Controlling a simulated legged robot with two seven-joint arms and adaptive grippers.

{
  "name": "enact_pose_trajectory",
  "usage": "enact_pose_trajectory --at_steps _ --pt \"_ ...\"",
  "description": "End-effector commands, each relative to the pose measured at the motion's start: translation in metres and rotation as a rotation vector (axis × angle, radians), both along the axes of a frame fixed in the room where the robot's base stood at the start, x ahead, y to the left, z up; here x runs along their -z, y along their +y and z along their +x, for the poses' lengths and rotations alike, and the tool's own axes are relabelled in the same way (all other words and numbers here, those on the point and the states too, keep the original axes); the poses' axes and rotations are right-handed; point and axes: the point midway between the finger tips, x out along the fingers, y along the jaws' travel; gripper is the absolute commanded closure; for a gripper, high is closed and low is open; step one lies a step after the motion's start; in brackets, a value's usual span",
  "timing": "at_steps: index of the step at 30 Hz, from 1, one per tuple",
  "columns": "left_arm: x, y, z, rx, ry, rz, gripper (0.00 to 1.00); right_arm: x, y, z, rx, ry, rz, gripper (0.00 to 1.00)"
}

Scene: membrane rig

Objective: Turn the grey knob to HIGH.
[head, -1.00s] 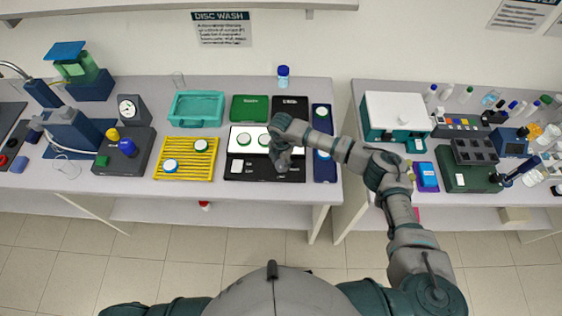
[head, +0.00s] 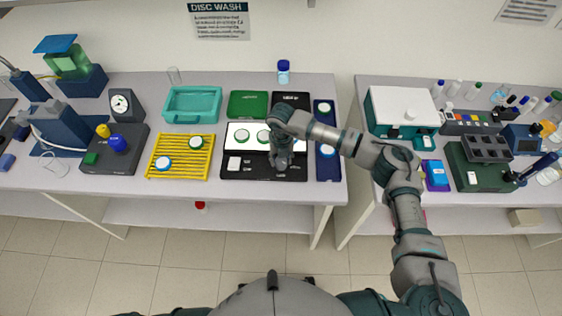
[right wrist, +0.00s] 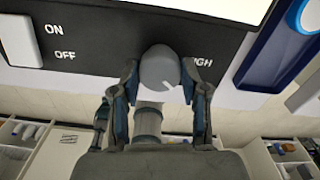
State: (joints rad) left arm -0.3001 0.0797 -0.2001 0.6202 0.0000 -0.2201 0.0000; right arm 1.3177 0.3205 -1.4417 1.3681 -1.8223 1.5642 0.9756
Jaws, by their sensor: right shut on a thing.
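The grey knob (right wrist: 158,68) is on the front strip of the black panel (head: 240,174), with a white pointer line toward the lower right in the right wrist view. The letters "IGH" of a label show just right of it; the start is hidden behind a finger. My right gripper (right wrist: 160,76) is shut on the knob, one finger on each side. In the head view the right gripper (head: 281,165) covers the knob. My left gripper is not in view.
A white switch (right wrist: 19,40) marked ON and OFF sits left on the panel. A lit white plate with green-rimmed discs (head: 242,135) lies behind. A yellow rack (head: 180,170) stands left, a blue strip (head: 328,168) right. A gap separates the two benches.

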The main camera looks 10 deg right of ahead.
Motion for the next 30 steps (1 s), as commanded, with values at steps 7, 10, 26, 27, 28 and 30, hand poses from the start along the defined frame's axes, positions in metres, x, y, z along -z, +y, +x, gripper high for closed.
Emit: enact_pose_trajectory --at_steps 7,10,26,27,28,30 --pt "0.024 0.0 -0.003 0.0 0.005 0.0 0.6 0.002 0.0 0.001 -0.233 -0.005 0.002 0.9" --pt "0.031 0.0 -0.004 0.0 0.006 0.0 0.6 0.002 0.001 0.001 -0.325 -0.004 0.003 0.9" --pt "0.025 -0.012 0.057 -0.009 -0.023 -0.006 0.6 0.0 0.0 0.001 -0.665 -0.005 0.001 0.9" --pt "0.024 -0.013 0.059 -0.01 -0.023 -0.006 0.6 -0.001 0.0 0.001 -0.678 -0.005 0.001 0.9" --pt "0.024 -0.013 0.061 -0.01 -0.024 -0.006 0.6 -0.001 0.0 0.001 -0.686 -0.005 0.001 0.9" --pt "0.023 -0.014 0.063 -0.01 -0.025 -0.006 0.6 -0.001 0.0 0.001 -0.702 -0.006 0.001 0.9"
